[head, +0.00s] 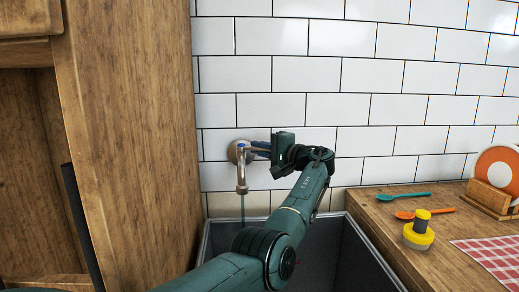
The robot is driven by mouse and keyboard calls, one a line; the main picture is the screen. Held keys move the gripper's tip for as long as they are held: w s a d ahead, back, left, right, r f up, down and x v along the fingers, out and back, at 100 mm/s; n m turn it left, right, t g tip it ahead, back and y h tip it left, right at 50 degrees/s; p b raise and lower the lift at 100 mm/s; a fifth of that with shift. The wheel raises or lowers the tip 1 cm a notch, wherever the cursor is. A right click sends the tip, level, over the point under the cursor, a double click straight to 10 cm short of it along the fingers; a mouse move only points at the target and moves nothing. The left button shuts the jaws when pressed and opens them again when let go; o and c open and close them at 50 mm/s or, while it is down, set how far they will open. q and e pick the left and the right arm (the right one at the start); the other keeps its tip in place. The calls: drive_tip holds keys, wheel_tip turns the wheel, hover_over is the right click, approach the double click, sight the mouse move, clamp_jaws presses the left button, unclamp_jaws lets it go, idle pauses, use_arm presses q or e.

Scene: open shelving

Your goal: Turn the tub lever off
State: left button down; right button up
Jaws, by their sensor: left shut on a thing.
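A metal tap (242,176) sticks out from the white tiled wall above a dark tub (345,262). A thin stream (243,205) runs down below its spout. My right gripper is not in view.
A wooden cabinet (130,140) stands close on the left. On the wooden counter (385,212) at right are a teal spoon (405,196), an orange spoon (425,213), a yellow-and-black object (419,236), plates in a rack (497,170) and a checked cloth (490,258).

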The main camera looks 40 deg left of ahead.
use_arm(q)
drive_tip(key=c, duration=1.5)
unclamp_jaws()
drive_tip(key=shift+d, duration=0.1)
drive_tip(key=d, duration=1.3)
drive_tip(key=shift+w, duration=0.1)
drive_tip(key=shift+c, duration=0.6)
